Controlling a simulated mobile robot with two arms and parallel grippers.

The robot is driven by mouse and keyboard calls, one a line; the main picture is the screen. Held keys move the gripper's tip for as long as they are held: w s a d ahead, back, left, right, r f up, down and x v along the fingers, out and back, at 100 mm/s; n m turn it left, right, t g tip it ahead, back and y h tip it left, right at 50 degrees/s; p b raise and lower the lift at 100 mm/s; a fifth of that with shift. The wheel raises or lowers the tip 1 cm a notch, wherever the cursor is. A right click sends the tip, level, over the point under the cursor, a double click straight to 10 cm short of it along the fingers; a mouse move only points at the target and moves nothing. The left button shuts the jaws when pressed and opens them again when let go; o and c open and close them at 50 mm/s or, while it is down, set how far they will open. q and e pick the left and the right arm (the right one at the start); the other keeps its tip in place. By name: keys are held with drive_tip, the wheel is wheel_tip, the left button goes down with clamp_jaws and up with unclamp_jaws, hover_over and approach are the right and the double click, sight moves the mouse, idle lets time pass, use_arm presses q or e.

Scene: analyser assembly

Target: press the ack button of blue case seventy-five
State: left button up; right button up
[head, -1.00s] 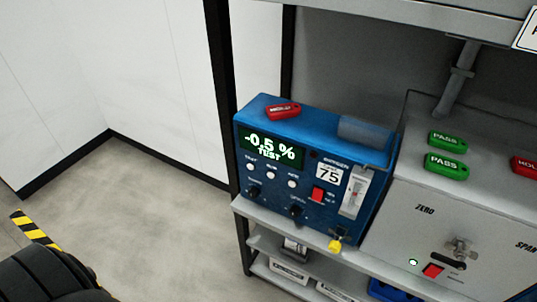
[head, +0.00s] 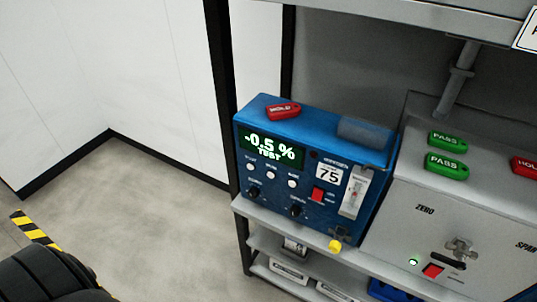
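The blue case (head: 345,218) numbered 75 stands upright on a grey shelf in the head view. Its display (head: 268,149) reads "-0.5 % TEST" in white-green on dark. Below the display is a row of three small white buttons, with labels too small to read for certain; the rightmost white button (head: 292,184) is possibly the ack button. Two dark knobs and a red switch (head: 318,194) sit on the same front panel. Neither of my grippers is in view.
A red tag (head: 283,111) lies on the case's top. A grey unit (head: 440,215) with a valve, red switch and lit green lamp stands on the right. Green PASS tags (head: 447,166) lie on it. A black post (head: 221,90) rises at the left. Open floor (head: 150,210) lies left.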

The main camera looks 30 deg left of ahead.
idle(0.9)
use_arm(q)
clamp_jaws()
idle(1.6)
